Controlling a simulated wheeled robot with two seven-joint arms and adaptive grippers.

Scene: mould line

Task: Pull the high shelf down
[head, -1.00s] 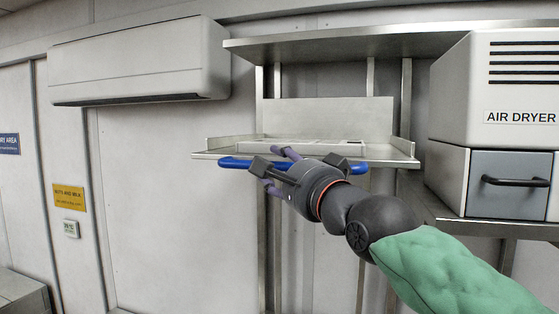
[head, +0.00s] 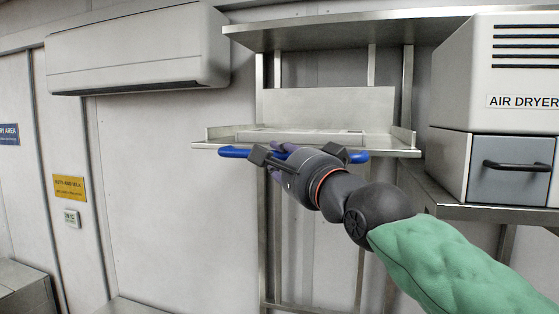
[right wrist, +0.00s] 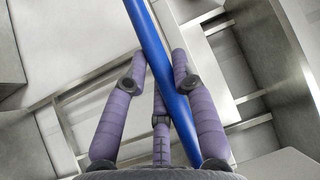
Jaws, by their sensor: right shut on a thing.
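The high shelf (head: 228,144) is a metal tray with low side walls, set on an upright frame in the head view. A blue bar handle (head: 234,153) runs along its front edge. My right gripper (head: 278,152) is at the middle of this bar and shut on it, hiding part of it. In the right wrist view, the blue handle (right wrist: 150,42) passes between the purple fingers of the right gripper (right wrist: 162,75). A flat pale item (head: 300,136) lies on the shelf. My left gripper is not in view.
A fixed metal shelf (head: 330,35) is above. An air dryer (head: 495,85) stands on a counter at right, with a grey drawer front (head: 510,170) below it. A white wall unit (head: 135,55) hangs at upper left. The space in front of the wall below the handle is clear.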

